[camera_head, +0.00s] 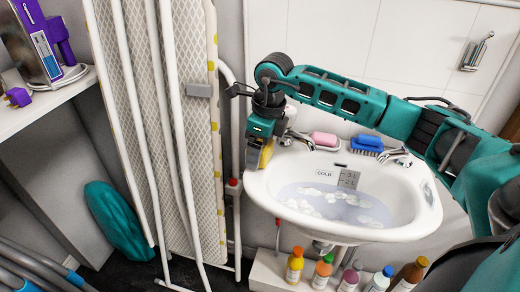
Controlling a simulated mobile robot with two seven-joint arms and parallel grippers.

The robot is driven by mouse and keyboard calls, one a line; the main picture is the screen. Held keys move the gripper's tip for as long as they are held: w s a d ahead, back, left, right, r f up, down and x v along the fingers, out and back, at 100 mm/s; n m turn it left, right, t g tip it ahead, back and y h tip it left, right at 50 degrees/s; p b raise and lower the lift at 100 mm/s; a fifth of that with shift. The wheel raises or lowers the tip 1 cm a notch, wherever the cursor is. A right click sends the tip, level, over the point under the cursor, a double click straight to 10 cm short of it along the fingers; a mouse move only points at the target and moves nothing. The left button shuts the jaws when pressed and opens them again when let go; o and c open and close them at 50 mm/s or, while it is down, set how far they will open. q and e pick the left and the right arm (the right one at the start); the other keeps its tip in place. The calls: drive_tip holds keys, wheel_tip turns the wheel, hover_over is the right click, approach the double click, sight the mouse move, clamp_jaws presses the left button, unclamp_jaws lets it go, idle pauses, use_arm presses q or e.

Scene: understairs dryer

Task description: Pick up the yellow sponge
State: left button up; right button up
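The yellow sponge (267,153) shows at the left rim of the white sink (258,190), partly hidden by my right gripper. My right gripper (256,156) points down at the sink's left edge, with its fingers right at the sponge. The fingers overlap the sponge in this view. I cannot tell whether they are closed on it or only beside it. My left gripper is not in view.
A pink soap (324,139) and a blue brush (367,142) sit behind the basin, near the taps (396,156). Soapy water fills the basin. An ironing board (190,120) stands close on the left. Several bottles (294,266) stand below the sink.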

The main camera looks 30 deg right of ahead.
use_arm(q)
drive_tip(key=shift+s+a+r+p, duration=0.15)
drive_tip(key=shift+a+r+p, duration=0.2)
drive_tip(key=shift+p, duration=0.4)
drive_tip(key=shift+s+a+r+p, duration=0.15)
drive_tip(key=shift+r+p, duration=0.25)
drive_tip(key=shift+p, duration=0.3)
use_arm(e)
wheel_tip(320, 180, up, 20)
drive_tip(key=shift+f, duration=0.2)
drive_tip(key=o, duration=0.5)
drive_tip(key=c, duration=0.4)
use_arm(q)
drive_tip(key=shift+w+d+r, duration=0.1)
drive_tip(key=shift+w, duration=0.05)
use_arm(e)
drive_tip(key=shift+f, duration=0.1)
